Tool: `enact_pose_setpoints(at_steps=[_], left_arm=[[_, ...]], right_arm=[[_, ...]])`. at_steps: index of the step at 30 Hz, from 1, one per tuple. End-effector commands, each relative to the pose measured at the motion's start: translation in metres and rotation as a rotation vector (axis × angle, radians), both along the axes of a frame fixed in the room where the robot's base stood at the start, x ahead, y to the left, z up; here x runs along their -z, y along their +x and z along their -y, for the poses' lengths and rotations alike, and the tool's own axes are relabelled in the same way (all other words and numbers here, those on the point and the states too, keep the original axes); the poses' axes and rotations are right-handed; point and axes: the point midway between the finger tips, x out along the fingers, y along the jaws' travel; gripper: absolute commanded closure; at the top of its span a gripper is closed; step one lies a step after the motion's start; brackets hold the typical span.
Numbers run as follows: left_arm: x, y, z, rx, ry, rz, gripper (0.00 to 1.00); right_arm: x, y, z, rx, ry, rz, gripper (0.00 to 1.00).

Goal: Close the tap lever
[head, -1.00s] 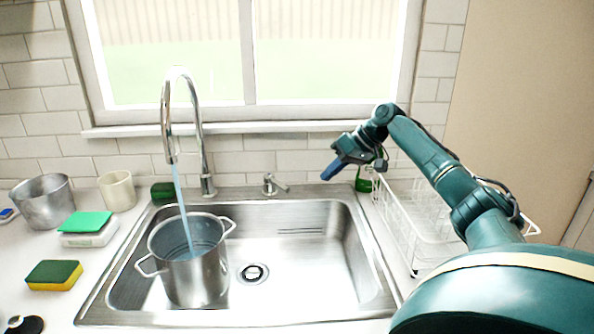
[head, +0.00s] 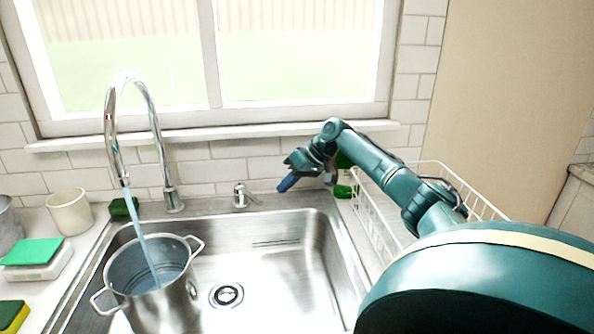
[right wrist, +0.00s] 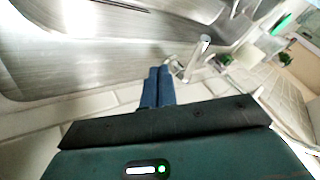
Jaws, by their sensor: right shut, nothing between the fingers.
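The tap (head: 150,110) is a tall chrome gooseneck behind the sink, and blue water runs from its spout into a steel pot (head: 165,295). The tap lever (head: 243,193) is a small chrome handle on its own base, right of the tap on the sink's back rim. In the right wrist view a chrome post that looks like the lever (right wrist: 198,54) stands just right of the fingertips. My right gripper (head: 283,186) has blue fingers, shut and empty, to the right of the lever and apart from it. The fingers also show in the right wrist view (right wrist: 158,75). My left gripper is out of view.
The steel sink (head: 290,228) is bare on its right side. A white wire rack (head: 375,225) stands right of it, with a green bottle (head: 343,180) behind my right gripper. A cream cup (head: 70,211) and a green-topped scale (head: 36,257) stand left. The window wall is close behind.

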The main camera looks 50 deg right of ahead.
Motion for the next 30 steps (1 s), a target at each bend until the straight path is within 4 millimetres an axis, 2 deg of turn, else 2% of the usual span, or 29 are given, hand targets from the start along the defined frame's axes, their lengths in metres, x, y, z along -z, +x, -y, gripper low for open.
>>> enact_pose_setpoints(at_steps=[3,6,12,25,30], left_arm=[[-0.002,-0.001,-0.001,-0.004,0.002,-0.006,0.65],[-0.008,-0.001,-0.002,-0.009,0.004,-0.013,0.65],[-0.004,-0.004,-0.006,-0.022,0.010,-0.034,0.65],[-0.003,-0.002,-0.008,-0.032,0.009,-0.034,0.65],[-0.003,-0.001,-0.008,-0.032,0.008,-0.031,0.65]], right_arm=[[0.017,0.013,-0.011,-0.002,0.004,0.000,1.00],[0.013,0.016,-0.025,-0.005,-0.003,0.000,1.00],[0.011,0.021,-0.044,-0.002,-0.001,0.001,1.00],[0.011,0.022,-0.048,0.000,0.000,0.000,1.00],[0.011,0.030,-0.052,0.004,0.002,0.002,1.00]])
